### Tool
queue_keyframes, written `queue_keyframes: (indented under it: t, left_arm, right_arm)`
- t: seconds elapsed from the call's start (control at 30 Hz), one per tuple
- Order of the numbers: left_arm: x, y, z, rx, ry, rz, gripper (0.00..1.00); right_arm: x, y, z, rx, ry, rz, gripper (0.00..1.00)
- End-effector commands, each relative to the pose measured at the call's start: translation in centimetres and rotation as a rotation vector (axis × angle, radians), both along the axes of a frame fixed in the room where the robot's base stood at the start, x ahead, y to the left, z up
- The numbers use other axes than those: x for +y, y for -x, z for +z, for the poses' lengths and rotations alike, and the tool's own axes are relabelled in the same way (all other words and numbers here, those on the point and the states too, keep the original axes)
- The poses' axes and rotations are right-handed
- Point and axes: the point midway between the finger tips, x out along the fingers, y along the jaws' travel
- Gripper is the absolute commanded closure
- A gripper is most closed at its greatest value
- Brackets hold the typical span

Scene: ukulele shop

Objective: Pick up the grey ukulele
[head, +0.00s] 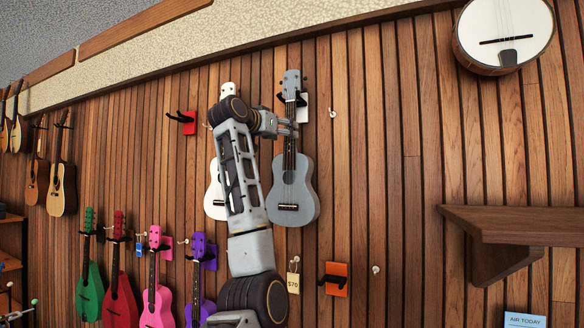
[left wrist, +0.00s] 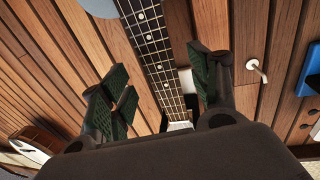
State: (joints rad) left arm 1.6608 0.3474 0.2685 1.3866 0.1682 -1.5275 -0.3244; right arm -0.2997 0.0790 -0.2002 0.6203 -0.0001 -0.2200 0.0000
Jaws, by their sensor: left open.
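The grey ukulele (head: 292,192) hangs upright on the slatted wall, headstock up, in the middle of the head view. My left gripper (head: 289,126) is at its neck, just below the headstock, and partly covers it. In the left wrist view the ukulele's dark fretted neck (left wrist: 153,48) runs between the two green-padded fingers of my left gripper (left wrist: 163,88). The fingers are open, one on each side of the neck, with gaps showing. A bit of the grey body shows at the top edge. My right gripper is not in view.
A white ukulele (head: 214,197) hangs close on the left, partly hidden by my left arm. Green, red, pink and purple ukuleles (head: 199,290) hang lower left. An empty orange hanger (head: 335,279) is below. A wooden shelf (head: 510,226) juts out at right. A banjo (head: 503,35) hangs upper right.

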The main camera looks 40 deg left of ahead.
Motion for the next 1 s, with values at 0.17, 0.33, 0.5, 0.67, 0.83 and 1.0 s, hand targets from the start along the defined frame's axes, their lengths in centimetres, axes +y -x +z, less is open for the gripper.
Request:
queue_keyframes:
  t: [0.17,0.33,0.5,0.67,0.83,1.0]
  left_arm:
    - [0.1,-1.3,0.2,0.002,0.001,-0.001,0.39]
    - [0.3,-2.6,0.2,0.003,0.000,-0.002,0.39]
    - [0.5,-3.9,0.2,0.002,0.000,-0.002,0.39]
    - [0.6,-4.5,0.1,0.001,0.000,-0.001,0.39]
    - [0.6,-4.5,0.0,0.001,0.000,-0.001,0.39]
    - [0.6,-4.5,0.0,0.001,0.000,-0.001,0.39]
  right_arm:
    - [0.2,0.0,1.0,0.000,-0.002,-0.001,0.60]
    - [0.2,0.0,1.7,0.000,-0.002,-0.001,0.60]
    - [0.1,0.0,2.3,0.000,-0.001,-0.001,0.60]
    - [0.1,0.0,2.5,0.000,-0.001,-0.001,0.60]
    - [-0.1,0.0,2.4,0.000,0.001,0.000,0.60]
    - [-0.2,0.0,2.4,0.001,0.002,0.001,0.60]
